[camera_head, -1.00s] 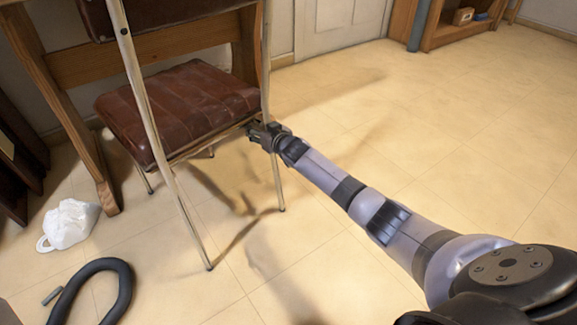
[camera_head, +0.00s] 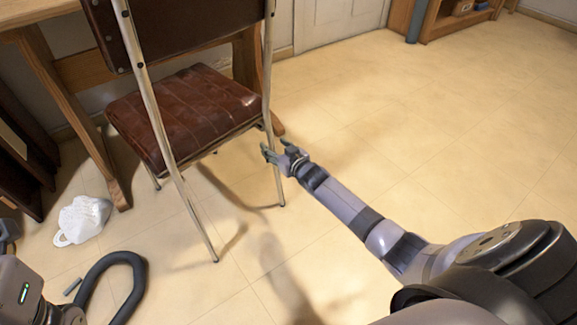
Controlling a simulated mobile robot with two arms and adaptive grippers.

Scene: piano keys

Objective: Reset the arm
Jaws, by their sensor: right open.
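My right arm reaches in from the lower right. My right gripper (camera_head: 274,153) is open and empty, with its fingers pointing to the upper left, close to the right rear leg of the chair. I cannot tell whether it touches the leg. The chair (camera_head: 187,113) has a dark red-brown padded seat and metal legs, and stands upright in front of a wooden desk. A part of my left arm shows at the lower left edge; my left gripper is not in view.
The wooden desk (camera_head: 76,71) stands behind the chair. A white bag-like object (camera_head: 83,219) lies on the floor at left, above a black hose-like loop (camera_head: 138,270). A wooden shelf (camera_head: 440,17) is at the back right. The floor (camera_head: 440,120) at right is clear.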

